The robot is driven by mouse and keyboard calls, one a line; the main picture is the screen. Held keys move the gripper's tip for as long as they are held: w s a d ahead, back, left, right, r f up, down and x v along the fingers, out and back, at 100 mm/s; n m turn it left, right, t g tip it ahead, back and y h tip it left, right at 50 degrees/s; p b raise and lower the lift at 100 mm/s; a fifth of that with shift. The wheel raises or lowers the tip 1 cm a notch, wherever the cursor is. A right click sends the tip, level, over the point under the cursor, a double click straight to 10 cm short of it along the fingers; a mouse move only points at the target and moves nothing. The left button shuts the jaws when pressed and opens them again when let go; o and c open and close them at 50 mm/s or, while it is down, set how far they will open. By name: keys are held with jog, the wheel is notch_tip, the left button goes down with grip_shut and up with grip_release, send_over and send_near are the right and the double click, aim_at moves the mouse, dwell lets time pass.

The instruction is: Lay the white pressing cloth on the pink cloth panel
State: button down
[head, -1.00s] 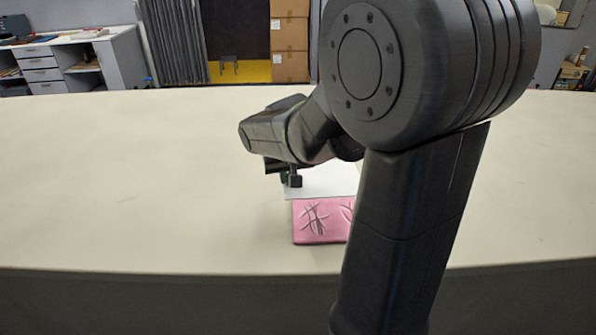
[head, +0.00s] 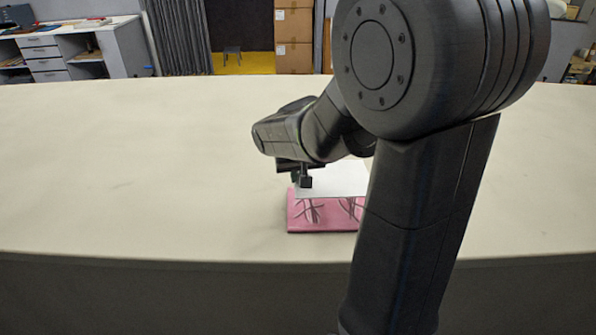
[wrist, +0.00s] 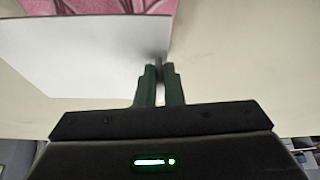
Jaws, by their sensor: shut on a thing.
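The pink cloth panel (head: 325,215) lies flat on the table with darker crossing marks on its top. The white pressing cloth (head: 340,180) is a flat sheet that hides the panel's far part in the head view; my arm hides its right side. My gripper (head: 305,184) is shut on the cloth's left edge in the head view. In the wrist view, the fingers (wrist: 160,72) pinch the edge of the white cloth (wrist: 75,55), with part of the pink panel (wrist: 110,8) at the top. The gap between cloth and panel cannot be told.
The long pale table (head: 130,180) is bare around the panel, with wide free room to the left. Its front edge runs just below the panel. Drawers (head: 50,62) and cardboard boxes (head: 293,40) stand beyond the table.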

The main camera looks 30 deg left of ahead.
jog(key=shift+f+b, duration=3.3)
jog(key=shift+f, duration=1.1)
jog(key=shift+f, duration=0.3)
jog(key=c, duration=1.5)
grip_release()
jog(key=shift+r, duration=0.15)
jog(key=v, duration=1.3)
jog(key=shift+s+d+r, duration=0.1)
jog(key=shift+d+r, duration=0.1)
jog(key=shift+r, duration=0.05)
